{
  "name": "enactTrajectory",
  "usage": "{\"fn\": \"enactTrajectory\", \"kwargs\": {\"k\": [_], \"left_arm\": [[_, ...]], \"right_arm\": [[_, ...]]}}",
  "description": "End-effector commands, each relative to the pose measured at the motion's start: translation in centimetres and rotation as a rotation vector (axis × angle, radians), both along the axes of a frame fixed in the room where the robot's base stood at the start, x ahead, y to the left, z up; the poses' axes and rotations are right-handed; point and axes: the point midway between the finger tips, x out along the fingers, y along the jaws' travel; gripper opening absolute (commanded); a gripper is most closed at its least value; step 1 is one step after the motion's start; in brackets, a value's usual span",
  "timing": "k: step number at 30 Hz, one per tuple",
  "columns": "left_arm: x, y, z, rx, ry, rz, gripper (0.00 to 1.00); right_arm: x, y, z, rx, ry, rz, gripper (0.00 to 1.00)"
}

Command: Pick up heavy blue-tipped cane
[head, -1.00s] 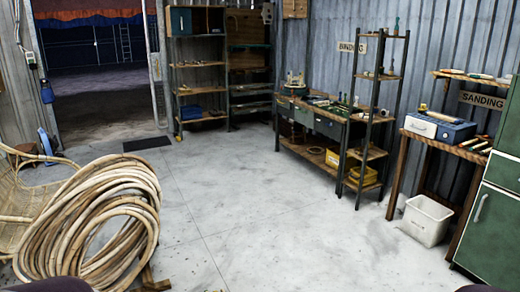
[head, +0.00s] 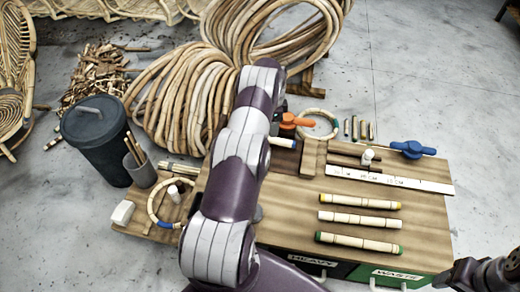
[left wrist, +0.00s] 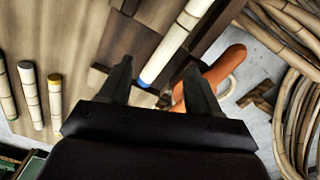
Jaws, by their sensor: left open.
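The blue-tipped cane shows in the left wrist view (left wrist: 170,50) as a pale, jointed stick with a blue end. Three other canes lie on the wooden bench: yellow-tipped (head: 360,201), plain (head: 360,218) and green-tipped (head: 358,243). My right gripper (head: 482,274) is partly in view at the lower right.
An orange-handled clamp (head: 290,122) is close to the left gripper; a blue one (head: 412,149) is farther right. A white ruler (head: 390,180) lies across the bench (head: 430,220). HEAVY and WASTE labels mark its front. A dark bin (head: 95,135) and rattan coils (head: 180,100) stand left and behind.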

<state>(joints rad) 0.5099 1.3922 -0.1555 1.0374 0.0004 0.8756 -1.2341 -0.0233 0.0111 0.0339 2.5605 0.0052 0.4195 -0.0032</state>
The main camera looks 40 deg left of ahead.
Motion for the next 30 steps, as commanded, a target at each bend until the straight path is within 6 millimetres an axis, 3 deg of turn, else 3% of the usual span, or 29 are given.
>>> {"fn": "enactTrajectory", "kwargs": {"k": [1, 2, 7, 15, 22, 27, 30], "left_arm": [[1.7, 0.7, 2.6, 0.02, -0.034, -0.113, 0.63], [1.9, 0.8, 3.0, 0.021, -0.035, -0.182, 0.63], [1.3, 0.4, 2.5, 0.001, -0.006, -0.38, 0.63], [1.4, 0.4, -3.7, 0.001, -0.008, -0.389, 0.63], [1.5, 0.3, -6.1, 0.001, -0.008, -0.388, 0.63], [1.6, 0.3, -9.8, 0.002, -0.009, -0.388, 0.63], [1.7, 0.3, -9.9, 0.004, -0.01, -0.388, 0.63]], "right_arm": [[0.1, 0.0, 0.7, 0.0, -0.002, 0.0, 0.58], [0.1, 0.0, 0.7, 0.0, -0.002, 0.0, 0.58], [0.1, 0.0, 0.1, 0.0, -0.002, 0.0, 0.58], [0.0, 0.0, -6.0, 0.0, -0.001, 0.0, 0.58], [0.0, 0.0, -7.8, 0.0, -0.002, 0.0, 0.58], [0.0, 0.0, -10.8, 0.0, -0.002, 0.0, 0.58], [0.0, 0.0, -10.9, 0.0, -0.001, 0.0, 0.58]]}}
